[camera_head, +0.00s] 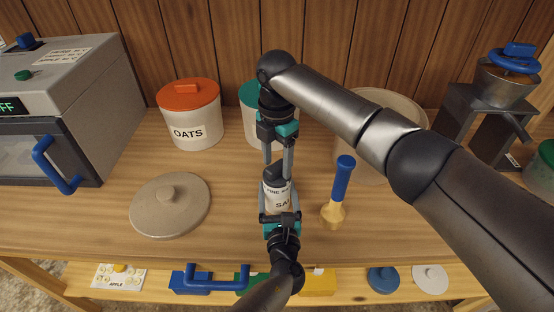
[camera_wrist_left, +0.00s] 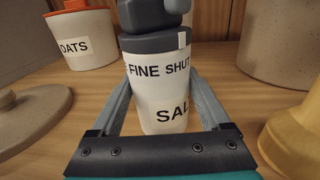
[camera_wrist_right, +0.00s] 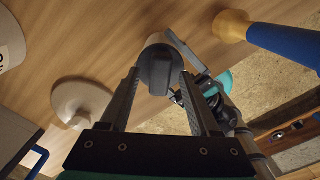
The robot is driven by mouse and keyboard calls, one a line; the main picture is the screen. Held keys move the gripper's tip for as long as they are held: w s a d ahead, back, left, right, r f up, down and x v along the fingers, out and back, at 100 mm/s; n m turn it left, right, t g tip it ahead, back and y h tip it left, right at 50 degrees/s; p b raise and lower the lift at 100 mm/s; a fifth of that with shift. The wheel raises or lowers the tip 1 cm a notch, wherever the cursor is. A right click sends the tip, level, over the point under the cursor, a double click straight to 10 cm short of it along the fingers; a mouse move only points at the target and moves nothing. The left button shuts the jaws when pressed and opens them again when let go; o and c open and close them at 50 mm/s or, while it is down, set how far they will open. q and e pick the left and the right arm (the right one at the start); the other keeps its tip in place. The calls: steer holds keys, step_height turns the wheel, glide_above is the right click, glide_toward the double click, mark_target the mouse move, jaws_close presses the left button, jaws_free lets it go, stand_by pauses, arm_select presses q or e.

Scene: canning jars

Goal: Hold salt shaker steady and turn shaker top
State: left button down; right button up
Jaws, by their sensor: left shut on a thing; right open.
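The salt shaker (camera_head: 276,190) stands upright on the wooden counter, a white body with a dark grey top (camera_wrist_left: 154,38) and lettering including "FINE" and "SHUT". My left gripper (camera_head: 279,208) comes in low from the front and is shut on the shaker's white body; its fingers flank the body in the left wrist view (camera_wrist_left: 160,110). My right gripper (camera_head: 277,160) points down from above with open fingers. In the right wrist view the dark shaker top (camera_wrist_right: 159,70) lies between and beyond the fingertips; I cannot tell whether they touch it.
A blue-handled wooden tool (camera_head: 341,190) stands close right of the shaker. A round grey lid (camera_head: 170,206) lies left. The oats canister (camera_head: 190,115), a green-lidded canister (camera_head: 252,95) and a large beige pot (camera_head: 400,105) stand behind. A grinder (camera_head: 490,100) is far right.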

mark_target(277, 165)
arm_select(q)
steer(key=shift+f, duration=0.1)
arm_select(e)
step_height(277, 165, up, 12)
stand_by(0.5)
arm_select(q)
jaws_free()
steer(key=shift+s, duration=0.1)
